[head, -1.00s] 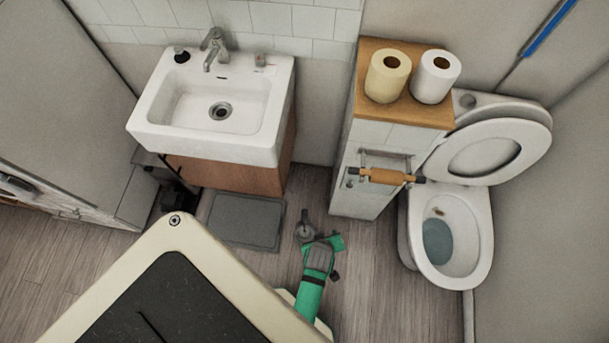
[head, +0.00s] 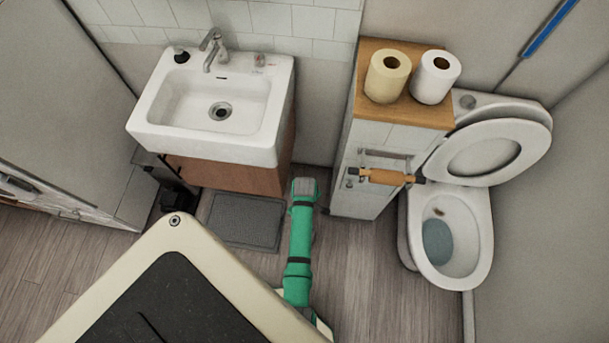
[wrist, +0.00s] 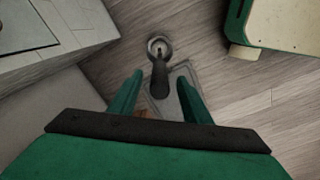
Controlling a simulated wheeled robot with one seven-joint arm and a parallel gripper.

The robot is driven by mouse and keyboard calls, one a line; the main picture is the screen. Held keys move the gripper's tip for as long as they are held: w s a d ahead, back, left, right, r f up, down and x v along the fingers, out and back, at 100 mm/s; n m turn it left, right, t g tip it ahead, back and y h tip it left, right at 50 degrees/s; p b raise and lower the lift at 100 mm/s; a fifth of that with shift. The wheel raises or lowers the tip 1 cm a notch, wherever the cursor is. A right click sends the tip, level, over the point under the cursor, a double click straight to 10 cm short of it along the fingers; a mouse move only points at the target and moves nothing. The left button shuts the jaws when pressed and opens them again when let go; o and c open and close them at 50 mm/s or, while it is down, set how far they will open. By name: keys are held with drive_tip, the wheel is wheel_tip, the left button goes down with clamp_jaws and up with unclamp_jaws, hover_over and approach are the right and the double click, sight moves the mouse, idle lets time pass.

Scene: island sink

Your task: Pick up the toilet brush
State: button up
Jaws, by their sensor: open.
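The toilet brush (wrist: 158,80) shows in the wrist view as a dark handle pointing toward the camera above a round grey holder (wrist: 157,46) on the wood floor. My gripper (wrist: 159,74) is open, with one green finger on each side of the handle in the picture. The handle's near end appears between the fingers, but I cannot tell whether it is at fingertip depth. No contact shows. In the head view my green arm (head: 300,240) reaches toward the floor between the sink and the narrow cabinet, and it hides the brush and the fingers.
The sink (head: 222,105) stands at left with a grey mat (head: 245,222) in front. A narrow cabinet (head: 365,200) with two paper rolls stands to the right, beside the open toilet (head: 450,235). Bare floor (head: 345,265) lies right of my arm.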

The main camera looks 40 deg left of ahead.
drive_tip(key=shift+d+f, duration=0.1)
drive_tip(key=shift+f, duration=3.15)
clamp_jaws()
